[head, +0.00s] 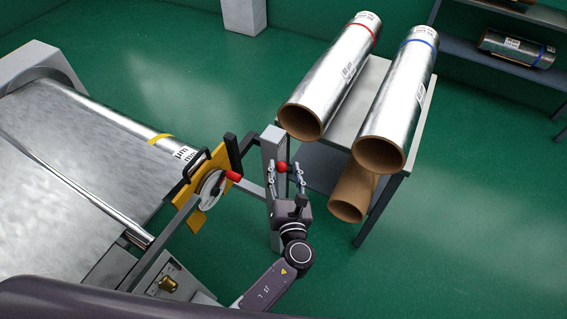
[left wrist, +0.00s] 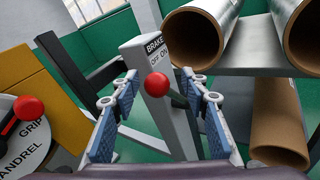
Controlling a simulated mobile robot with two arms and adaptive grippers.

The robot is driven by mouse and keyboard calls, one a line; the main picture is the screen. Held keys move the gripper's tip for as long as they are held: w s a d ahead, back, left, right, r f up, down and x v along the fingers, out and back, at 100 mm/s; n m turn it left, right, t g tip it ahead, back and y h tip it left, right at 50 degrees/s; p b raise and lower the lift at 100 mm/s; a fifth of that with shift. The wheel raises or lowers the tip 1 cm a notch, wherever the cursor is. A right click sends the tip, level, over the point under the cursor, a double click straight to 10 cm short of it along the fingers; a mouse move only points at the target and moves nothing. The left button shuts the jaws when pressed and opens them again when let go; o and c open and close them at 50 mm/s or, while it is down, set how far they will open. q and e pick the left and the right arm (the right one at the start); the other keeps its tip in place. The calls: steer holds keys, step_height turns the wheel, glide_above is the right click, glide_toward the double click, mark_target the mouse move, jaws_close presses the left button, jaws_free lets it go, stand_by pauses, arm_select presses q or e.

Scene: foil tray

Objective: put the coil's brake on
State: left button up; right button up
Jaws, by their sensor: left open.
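The brake post (head: 272,150) is a grey upright beside the coil stand; in the left wrist view (left wrist: 150,50) it reads BRAKE, OFF and ON. Its lever has a red ball knob (head: 282,167), which also shows in the left wrist view (left wrist: 156,83) just below the OFF and ON marks; which mark it is set to, I cannot tell. My left gripper (head: 286,178) is open, its fingers on either side of the lever; contact is not clear. The coil (head: 125,122), silver foil with a yellow band, lies on the stand at left. My right gripper is out of view.
A grey table (head: 345,130) at right bears two foil rolls, with a brown tube (head: 352,195) below. Green floor is open at far right.

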arm_select(q)
steer(key=f+v, duration=0.1)
steer(key=v, duration=0.8)
steer(key=shift+r, duration=0.45)
steer(key=shift+d, duration=0.1)
